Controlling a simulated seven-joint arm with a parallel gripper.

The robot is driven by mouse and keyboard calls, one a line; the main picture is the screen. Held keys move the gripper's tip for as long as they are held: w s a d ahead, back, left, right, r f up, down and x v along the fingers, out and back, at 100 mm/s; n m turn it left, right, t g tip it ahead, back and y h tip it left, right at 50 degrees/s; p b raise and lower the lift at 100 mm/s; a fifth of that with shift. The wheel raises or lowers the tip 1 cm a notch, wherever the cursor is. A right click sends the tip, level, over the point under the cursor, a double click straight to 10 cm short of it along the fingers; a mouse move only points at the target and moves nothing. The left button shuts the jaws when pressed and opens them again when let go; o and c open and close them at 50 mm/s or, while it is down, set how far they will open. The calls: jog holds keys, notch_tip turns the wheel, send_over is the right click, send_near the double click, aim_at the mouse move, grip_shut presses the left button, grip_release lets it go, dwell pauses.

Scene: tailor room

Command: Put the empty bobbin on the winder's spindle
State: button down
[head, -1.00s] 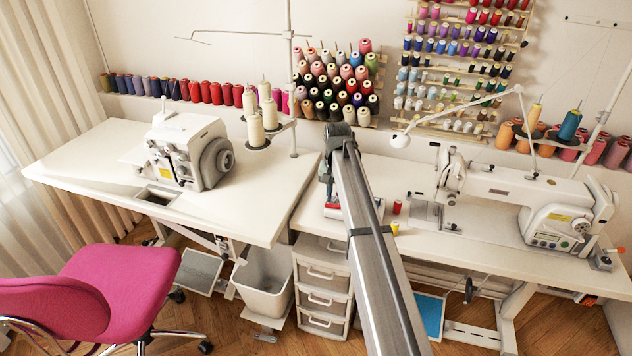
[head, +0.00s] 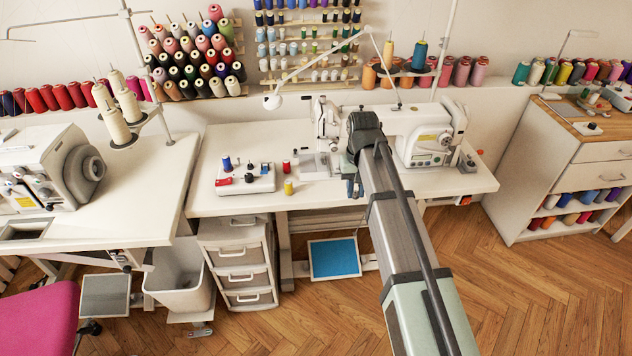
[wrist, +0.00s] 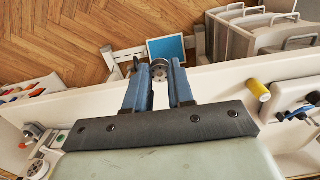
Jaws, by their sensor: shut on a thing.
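My gripper (wrist: 159,75) has blue fingers, shut on a small grey metal bobbin (wrist: 160,70) at their tips in the wrist view. In the head view my gripper (head: 355,187) is over the front edge of the sewing table, in front of the white sewing machine; the bobbin cannot be made out there.
The sewing machine (head: 395,125) stands behind my arm. The table's front right is clear.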

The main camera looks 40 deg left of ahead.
jog(key=w+d+m, duration=0.2)
jog(key=w+d, duration=0.1)
jog(key=d, duration=1.1)
jog(key=w+d+m, duration=0.3)
jog(key=d, duration=1.1)
jog(key=w+d+m, duration=0.2)
jog(key=w+d, duration=0.2)
jog(key=d, duration=1.1)
jog(key=shift+s+a+r+n, duration=0.45)
jog(key=shift+s+a, duration=2.2)
jog(key=shift+a, duration=10.8)
jog(key=shift+s+a+r+n, duration=0.45)
jog(key=shift+s+a, duration=2.25)
jog(key=shift+a, duration=10.8)
jog(key=shift+s+a+r+n, duration=0.45)
jog(key=shift+s+a, duration=2.2)
jog(key=shift+a, duration=10.8)
jog(key=shift+f, duration=0.2)
jog(key=shift+f, duration=2.7)
jog(key=shift+f, duration=0.55)
